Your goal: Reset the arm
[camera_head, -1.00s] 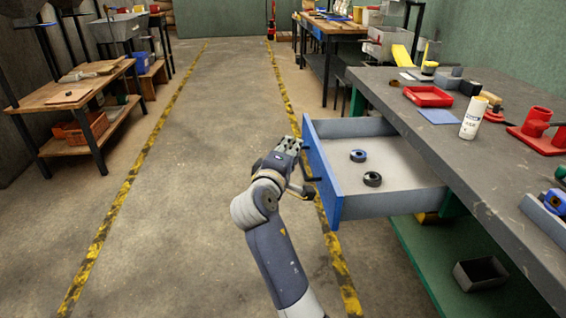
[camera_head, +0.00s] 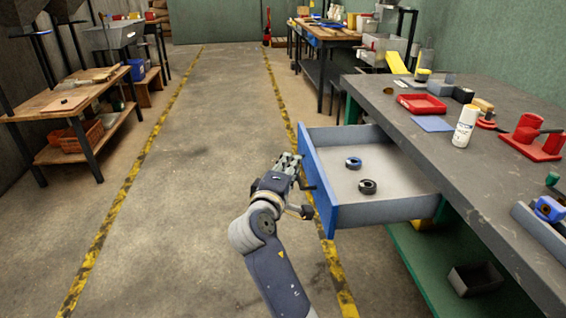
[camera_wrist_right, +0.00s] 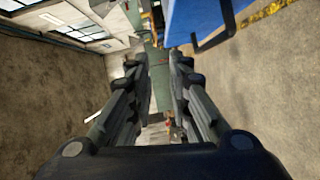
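My right gripper (camera_head: 290,163) is beside the blue front of an open drawer (camera_head: 318,185), on its left, near the dark handle (camera_head: 306,187). In the right wrist view the two fingers of my right gripper (camera_wrist_right: 160,72) stand apart with nothing between them. The blue drawer front (camera_wrist_right: 200,20) and its dark handle (camera_wrist_right: 215,35) show there at the upper right, clear of the fingers. My left gripper is in neither view.
Two small rings, one blue and black (camera_head: 353,163) and one black (camera_head: 367,187), lie in the drawer. The grey workbench (camera_head: 440,160) holds a red tray (camera_head: 422,104), a white bottle (camera_head: 465,127) and red parts. The aisle floor (camera_head: 190,200) at the left is free.

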